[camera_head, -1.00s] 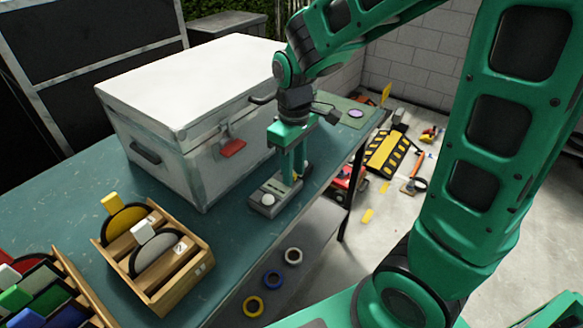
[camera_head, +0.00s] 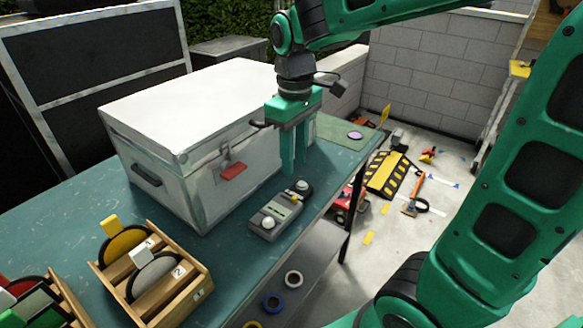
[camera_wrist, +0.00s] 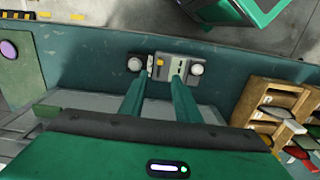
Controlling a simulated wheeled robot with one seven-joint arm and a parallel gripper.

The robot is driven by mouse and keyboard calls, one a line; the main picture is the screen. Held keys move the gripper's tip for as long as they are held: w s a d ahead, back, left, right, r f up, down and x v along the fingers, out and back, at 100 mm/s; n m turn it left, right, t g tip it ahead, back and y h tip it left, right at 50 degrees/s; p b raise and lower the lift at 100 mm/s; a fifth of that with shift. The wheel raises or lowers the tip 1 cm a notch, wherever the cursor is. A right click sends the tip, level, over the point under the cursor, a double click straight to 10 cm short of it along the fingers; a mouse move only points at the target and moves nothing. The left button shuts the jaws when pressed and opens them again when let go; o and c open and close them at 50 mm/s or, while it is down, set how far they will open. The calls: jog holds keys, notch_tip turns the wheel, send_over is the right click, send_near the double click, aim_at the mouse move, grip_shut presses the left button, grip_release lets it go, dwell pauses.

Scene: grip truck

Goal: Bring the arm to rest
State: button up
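My gripper (camera_head: 294,172) hangs above the bench, fingers pointing down, close to the front of the big case. In the wrist view its two green fingers (camera_wrist: 159,80) stand apart with nothing held between them. A grey control box (camera_head: 274,218) with white knobs, a yellow button and a small display lies on the bench just below and in front of the fingers. In the wrist view the control box (camera_wrist: 170,68) shows beyond the fingertips, apart from them. My arm reaches up and over from the right.
A white-topped metal case (camera_head: 180,170) with a red latch stands on the teal bench (camera_head: 75,225). Wooden racks (camera_head: 190,297) with discs stand at the front left. Tape rolls (camera_head: 293,279) lie on the lower shelf. Tools and a striped ramp (camera_head: 387,175) lie on the floor at right.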

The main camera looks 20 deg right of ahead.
jog(key=shift+r, duration=0.15)
dwell(0.3)
jog(key=s+d+f+m, duration=0.2)
jog(key=s+d+m, duration=0.4)
jog(key=s+d, duration=0.2)
jog(key=s+d+f+m, duration=0.3)
jog(key=s+d+m, duration=0.3)
jog(key=s, duration=0.5)
jog(key=d, duration=0.2)
jog(key=shift+s+d, duration=0.3)
jog(key=shift+d, duration=0.1)
jog(key=shift+w+f, duration=0.3)
jog(key=shift+w, duration=0.35)
